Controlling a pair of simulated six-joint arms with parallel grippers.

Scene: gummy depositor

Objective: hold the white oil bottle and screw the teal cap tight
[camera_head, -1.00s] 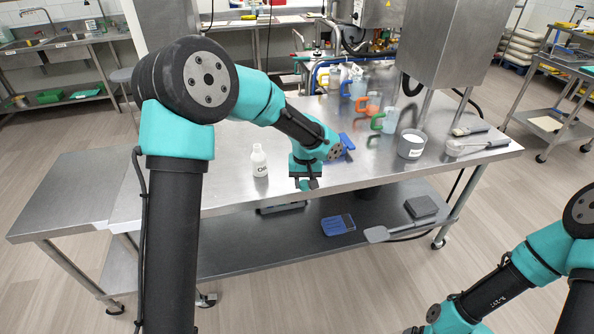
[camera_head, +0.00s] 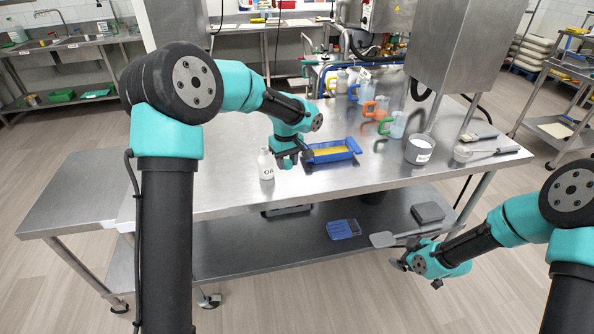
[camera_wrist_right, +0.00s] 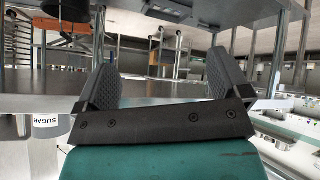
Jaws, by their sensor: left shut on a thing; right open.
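The white oil bottle (camera_head: 266,166) stands upright on the steel table, left of the blue tray. My left gripper (camera_head: 287,161) points down just right of the bottle, very close to it. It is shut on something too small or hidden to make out. I cannot tell whether it touches the bottle. The teal cap does not show in either view. My right gripper (camera_head: 414,276) is low, in front of the table's right part. In the right wrist view its fingers (camera_wrist_right: 166,82) are apart with nothing between them.
A blue tray with a yellow inside (camera_head: 333,151) lies right of my left gripper. A sugar tub (camera_head: 419,149), several coloured-handled jugs (camera_head: 375,108) and grey tools (camera_head: 497,151) occupy the table's right and back. The table's left part is clear.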

